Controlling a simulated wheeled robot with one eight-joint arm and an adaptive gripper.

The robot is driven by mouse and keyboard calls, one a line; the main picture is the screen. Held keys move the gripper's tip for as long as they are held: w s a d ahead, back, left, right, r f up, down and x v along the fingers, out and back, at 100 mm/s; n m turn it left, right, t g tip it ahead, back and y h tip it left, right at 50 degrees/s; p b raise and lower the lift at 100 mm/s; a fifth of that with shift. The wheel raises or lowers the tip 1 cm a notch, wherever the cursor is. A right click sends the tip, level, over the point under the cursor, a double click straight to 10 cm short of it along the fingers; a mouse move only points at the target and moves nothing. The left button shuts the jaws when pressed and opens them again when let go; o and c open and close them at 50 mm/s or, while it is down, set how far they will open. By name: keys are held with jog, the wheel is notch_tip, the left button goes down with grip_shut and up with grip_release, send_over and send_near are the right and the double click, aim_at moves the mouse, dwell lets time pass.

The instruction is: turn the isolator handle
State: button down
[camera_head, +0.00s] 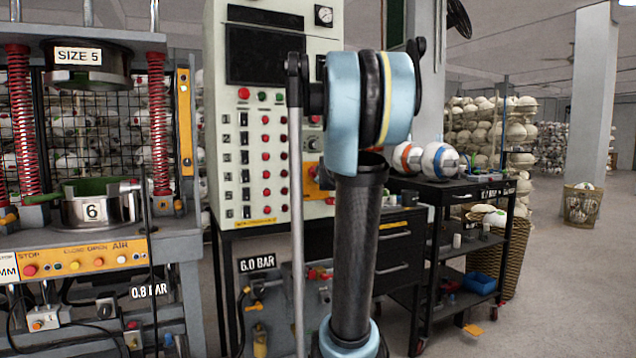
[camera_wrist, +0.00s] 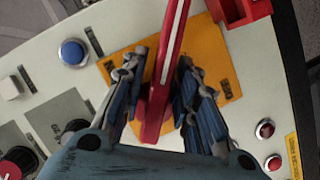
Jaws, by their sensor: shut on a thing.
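The isolator handle (camera_wrist: 173,48) is a long red lever with a pale stripe, on an orange plate (camera_wrist: 206,48) in the wrist view. It runs from the top edge, leaning slightly right, down to a red hub between my fingers. My gripper (camera_wrist: 157,75) has one blue-grey finger on each side of the handle's lower part and is shut on it. The exact contact is hard to see. In the head view my arm hides the gripper and handle; only a strip of the orange plate (camera_head: 313,180) shows on the grey control cabinet (camera_head: 258,130).
Around the plate are a blue button (camera_wrist: 73,52), a white button (camera_wrist: 9,88), a red knob (camera_wrist: 15,165) and a red block (camera_wrist: 240,10) at top right. A black cart (camera_head: 470,190) with balls stands right of my arm; the press (camera_head: 95,200) is left.

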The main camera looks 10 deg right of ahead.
jog(key=n, duration=0.1)
jog(key=n+t+h, duration=0.1)
jog(key=n, duration=0.1)
jog(key=shift+r, duration=0.35)
jog(key=shift+d+r+n+t+h, duration=0.15)
jog(key=shift+n+t, duration=0.2)
jog(key=shift+n, duration=0.4)
jog(key=shift+a+r+n+t+h, duration=0.15)
jog(key=shift+n+t, duration=0.2)
jog(key=shift+n, duration=0.4)
jog(key=c, duration=1.6)
grip_release()
jog(key=shift+o, duration=0.2)
jog(key=shift+d+r, duration=0.1)
jog(key=shift+d, duration=0.05)
jog(key=s+a, duration=0.2)
jog(key=s, duration=0.9)
jog(key=shift+s+a, duration=0.25)
jog(key=shift+s, duration=0.05)
